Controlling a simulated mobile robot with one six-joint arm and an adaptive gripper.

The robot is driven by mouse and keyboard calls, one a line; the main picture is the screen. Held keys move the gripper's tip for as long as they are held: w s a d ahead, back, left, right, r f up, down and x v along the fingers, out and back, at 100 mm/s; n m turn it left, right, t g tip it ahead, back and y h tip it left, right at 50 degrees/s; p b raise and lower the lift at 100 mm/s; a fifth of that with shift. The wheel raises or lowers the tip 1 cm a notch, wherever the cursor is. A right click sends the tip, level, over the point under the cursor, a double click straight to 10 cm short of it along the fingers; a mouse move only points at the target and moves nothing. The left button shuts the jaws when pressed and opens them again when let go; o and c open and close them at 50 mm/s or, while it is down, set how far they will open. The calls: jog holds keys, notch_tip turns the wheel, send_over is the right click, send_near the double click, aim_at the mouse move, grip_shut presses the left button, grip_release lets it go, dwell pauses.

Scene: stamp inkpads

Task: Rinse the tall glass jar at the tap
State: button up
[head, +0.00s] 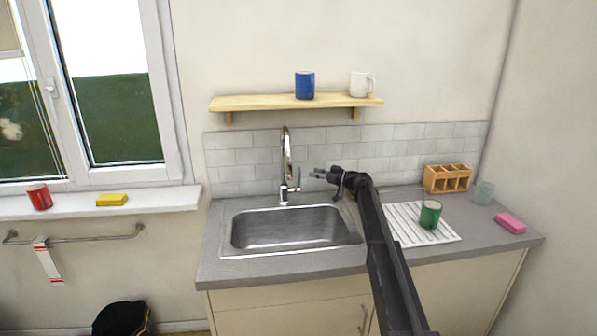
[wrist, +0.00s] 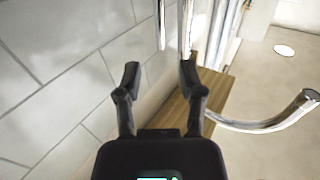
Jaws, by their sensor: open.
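The tap (head: 287,160) rises behind the steel sink (head: 290,228), with its neck curving upward. My gripper (head: 319,174) is just right of the tap and points left towards it. In the wrist view my gripper (wrist: 158,78) is open, with nothing between its fingers. The chrome tap (wrist: 287,121) shows there beyond and to the right of the fingers. A clear glass vessel (head: 483,192) stands at the right back of the counter, far from my gripper. It is the only glass I see, and it is small in the picture.
A green mug (head: 430,214) stands on the white drainer (head: 407,235) right of the sink. A wooden caddy (head: 447,179) and a pink sponge (head: 510,223) are near the glass. Above, a shelf (head: 270,102) holds a blue mug (head: 305,86) and a white mug (head: 359,85).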

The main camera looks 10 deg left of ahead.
aim_at(300, 170)
jog(key=shift+x, duration=3.55)
grip_shut()
